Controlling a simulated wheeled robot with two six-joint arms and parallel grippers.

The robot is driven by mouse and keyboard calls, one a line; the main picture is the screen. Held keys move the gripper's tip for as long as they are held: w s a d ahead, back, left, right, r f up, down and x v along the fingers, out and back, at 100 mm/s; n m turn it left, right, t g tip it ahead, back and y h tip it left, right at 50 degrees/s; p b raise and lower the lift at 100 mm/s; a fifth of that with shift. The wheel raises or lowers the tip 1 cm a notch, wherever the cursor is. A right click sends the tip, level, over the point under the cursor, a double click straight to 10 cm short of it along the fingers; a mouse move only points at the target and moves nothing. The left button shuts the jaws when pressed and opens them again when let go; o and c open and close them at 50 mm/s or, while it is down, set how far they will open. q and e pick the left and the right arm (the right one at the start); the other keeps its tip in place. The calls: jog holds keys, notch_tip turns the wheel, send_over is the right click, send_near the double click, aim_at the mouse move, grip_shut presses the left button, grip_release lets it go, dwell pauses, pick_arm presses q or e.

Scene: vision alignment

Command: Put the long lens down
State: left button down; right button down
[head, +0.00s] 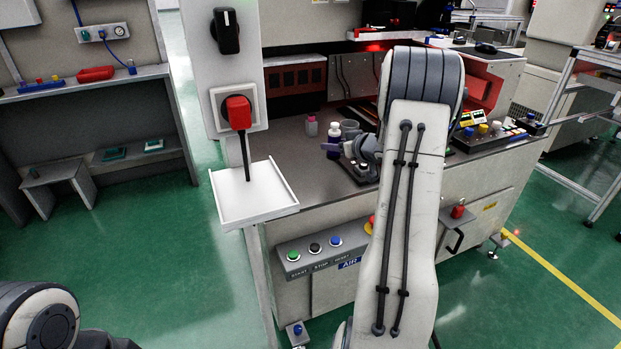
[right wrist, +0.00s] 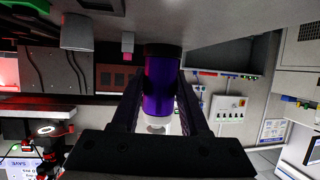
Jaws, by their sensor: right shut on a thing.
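The long lens (right wrist: 160,85) is a purple cylinder with a black end and a pale end. My right gripper (right wrist: 158,103) is shut on it, with one dark finger on each side. In the head view the lens (head: 334,131) stands roughly upright over the grey worktop (head: 290,190), pale end up. My right gripper (head: 332,147) reaches it from the right, low over the worktop. The wrist view is upside down and shows the black end close to the worktop; I cannot tell whether it touches. My left gripper is out of view.
My right arm hides part of the worktop. A white tray (head: 255,204) is at its left corner. The front left worktop is clear.

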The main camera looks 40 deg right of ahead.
jog(key=a+f, duration=0.1)
jog(key=w+a+f+b, duration=0.1)
jog(key=a, duration=0.1)
jog(key=a+f+b, duration=0.1)
jog(key=a, duration=0.1)
jog(key=shift+w+a+f, duration=0.2)
jog(key=shift+w+f, duration=0.05)
jog(key=shift+w, duration=0.05)
notch_tip(320, 180, down, 4)
jog(key=shift+b, duration=0.85)
jog(key=shift+r, duration=0.15)
jog(key=c, duration=0.8)
grip_release()
jog(key=shift+f, duration=0.2)
jog(key=shift+c, duration=0.2)
jog(key=o, duration=0.4)
